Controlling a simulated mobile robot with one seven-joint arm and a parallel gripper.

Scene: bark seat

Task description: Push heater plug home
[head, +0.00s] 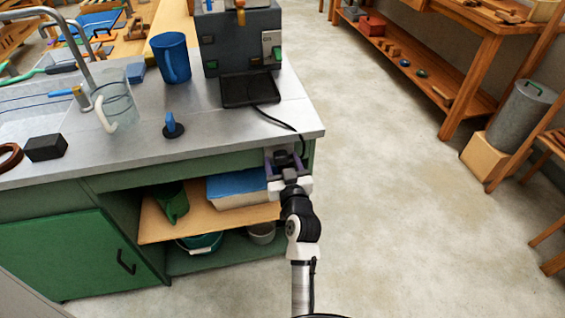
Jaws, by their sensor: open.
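A dark grey box-shaped appliance (242,40), perhaps the heater, stands at the back of the counter. A black cord (272,117) runs from it across the metal top and over the right front corner. It ends near my gripper (286,160), which is open at the counter's right front corner, just below the top's edge. Something dark shows between or behind the fingers. It may be the plug or its socket, but I cannot tell which, nor how far the plug is in or whether the fingers touch it.
On the counter (215,130) are a blue mug (171,58), a clear jug (117,98), a blue-handled black piece (172,126) and a black block (45,147). Shelves below hold a blue-topped box (238,190) and buckets. The floor (400,200) to the right is clear.

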